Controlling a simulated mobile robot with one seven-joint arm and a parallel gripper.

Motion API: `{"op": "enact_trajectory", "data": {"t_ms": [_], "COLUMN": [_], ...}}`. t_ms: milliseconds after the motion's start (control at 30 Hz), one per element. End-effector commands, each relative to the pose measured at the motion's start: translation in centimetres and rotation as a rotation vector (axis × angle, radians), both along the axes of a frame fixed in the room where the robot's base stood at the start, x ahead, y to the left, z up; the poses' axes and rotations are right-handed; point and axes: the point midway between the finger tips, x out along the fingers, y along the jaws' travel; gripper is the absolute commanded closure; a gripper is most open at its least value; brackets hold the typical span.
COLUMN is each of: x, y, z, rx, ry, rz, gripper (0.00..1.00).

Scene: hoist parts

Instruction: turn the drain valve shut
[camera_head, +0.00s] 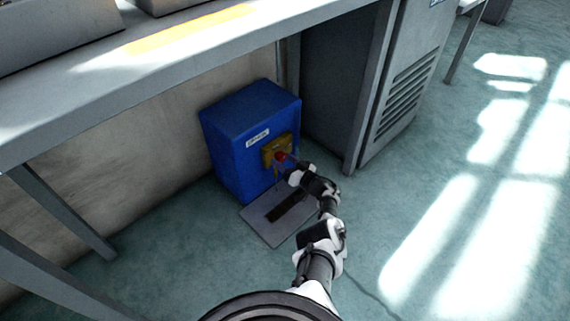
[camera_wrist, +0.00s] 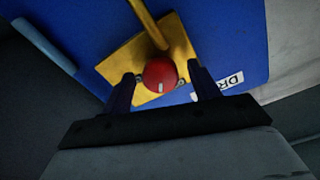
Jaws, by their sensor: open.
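A blue box (camera_head: 235,135) with a white label (camera_head: 257,138) stands on the floor under the bench. On its face is a yellow valve plate (camera_head: 268,150) with a red knob (camera_head: 280,156). In the wrist view the red knob (camera_wrist: 160,74) sits in front of the yellow plate (camera_wrist: 118,62), and a yellow bar (camera_wrist: 150,25) runs up from it. The label (camera_wrist: 232,80) is partly cut off by a finger. My gripper (camera_wrist: 164,78) is open, with one finger on each side of the knob. I cannot tell whether the fingers touch it.
A grey plate with a dark strip (camera_head: 262,224) lies on the floor in front of the box. A grey vented cabinet (camera_head: 395,100) stands to the right. The bench top (camera_head: 60,105) hangs over the box, with a leg (camera_head: 65,210) at left. The floor at right is clear.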

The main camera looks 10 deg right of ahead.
Motion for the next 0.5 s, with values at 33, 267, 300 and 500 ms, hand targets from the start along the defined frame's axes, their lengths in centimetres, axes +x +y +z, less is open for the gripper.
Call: {"op": "enact_trajectory", "data": {"t_ms": [33, 267, 300, 500], "x": [0.08, 0.07, 0.07, 0.06], "y": [0.03, 0.00, 0.00, 0.00], "z": [0.00, 0.07, 0.07, 0.06], "rx": [0.000, 0.000, 0.000, 0.000], "ry": [0.000, -0.001, -0.001, -0.001], "rz": [0.000, -0.001, -0.001, -0.001], "gripper": [0.39, 0.42, 0.47, 0.73]}}
